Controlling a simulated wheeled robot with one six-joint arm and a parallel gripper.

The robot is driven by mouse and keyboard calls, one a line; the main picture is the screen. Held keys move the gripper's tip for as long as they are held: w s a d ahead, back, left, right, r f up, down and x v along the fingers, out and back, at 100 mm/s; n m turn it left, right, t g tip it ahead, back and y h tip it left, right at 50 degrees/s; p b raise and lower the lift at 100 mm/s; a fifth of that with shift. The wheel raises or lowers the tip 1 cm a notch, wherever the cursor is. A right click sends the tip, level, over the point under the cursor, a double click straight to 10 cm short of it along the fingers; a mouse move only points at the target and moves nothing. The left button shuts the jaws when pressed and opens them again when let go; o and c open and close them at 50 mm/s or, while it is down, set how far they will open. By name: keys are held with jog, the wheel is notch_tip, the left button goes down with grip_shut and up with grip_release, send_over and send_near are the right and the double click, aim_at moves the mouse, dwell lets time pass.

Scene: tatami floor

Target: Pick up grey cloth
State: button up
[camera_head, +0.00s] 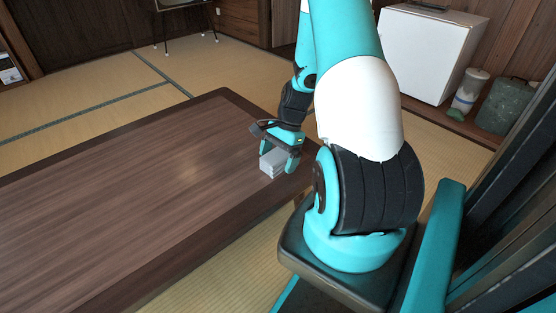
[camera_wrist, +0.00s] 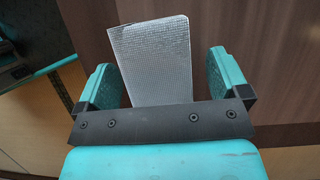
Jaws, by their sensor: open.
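The grey cloth (camera_head: 272,162) is a small folded stack on the right end of the low wooden table. In the wrist view the cloth (camera_wrist: 152,62) is a pale grey, finely textured folded piece. My gripper (camera_head: 279,157) is directly over the cloth, pointing down. In the wrist view my gripper (camera_wrist: 163,80) is open, with one teal finger on each side of the cloth and gaps showing at both sides. The near end of the cloth is hidden behind the dark gripper bar. I cannot tell how far the fingertips are above the table top.
The low wooden table (camera_head: 150,190) has a wide bare top to the left. Tatami floor (camera_head: 120,80) surrounds it. A white box-shaped cabinet (camera_head: 425,55), a pale container (camera_head: 468,92) and a dark green container (camera_head: 507,105) stand at the back right.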

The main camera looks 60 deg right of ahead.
aim_at(278, 153)
jog(key=shift+f, duration=0.25)
jog(key=c, duration=1)
jog(key=shift+r, duration=0.1)
jog(key=shift+r, duration=0.3)
notch_tip(278, 153, up, 20)
jog(key=p, duration=1)
jog(key=shift+f, duration=0.1)
